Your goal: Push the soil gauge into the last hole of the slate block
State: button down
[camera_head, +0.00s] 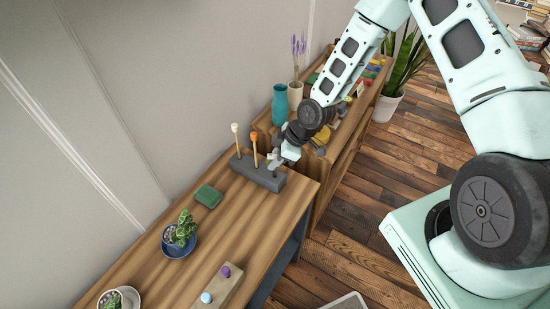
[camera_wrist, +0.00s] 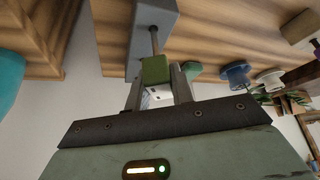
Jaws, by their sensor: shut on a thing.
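The slate block (camera_head: 258,174) is a long dark grey bar on the wooden bench top, and it also shows in the wrist view (camera_wrist: 143,20). Two stakes stand upright in it, one with a white top (camera_head: 235,128) and one with an orange top (camera_head: 254,136). My gripper (camera_head: 279,160) is over the block's right end. In the wrist view its fingers (camera_wrist: 157,88) are shut on the soil gauge (camera_wrist: 155,70), which shows a green body, a pale dotted face and a thin rod. The rod reaches toward the block; whether its tip is inside a hole I cannot tell.
A green pad (camera_head: 208,196), a potted succulent (camera_head: 180,236) and a board with coloured knobs (camera_head: 224,286) are on the bench. A teal vase (camera_head: 280,105) and a lavender pot (camera_head: 295,93) stand behind my gripper. The wall runs along the left.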

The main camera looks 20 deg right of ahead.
jog(key=shift+f+b, duration=1.15)
jog(key=shift+f, duration=0.4)
jog(key=c, duration=1.1)
grip_release()
jog(key=shift+c, duration=0.2)
jog(key=v, duration=1.7)
jog(key=shift+d, duration=0.2)
jog(key=shift+r, duration=0.2)
notch_tip(320, 180, up, 9)
jog(key=p, duration=0.9)
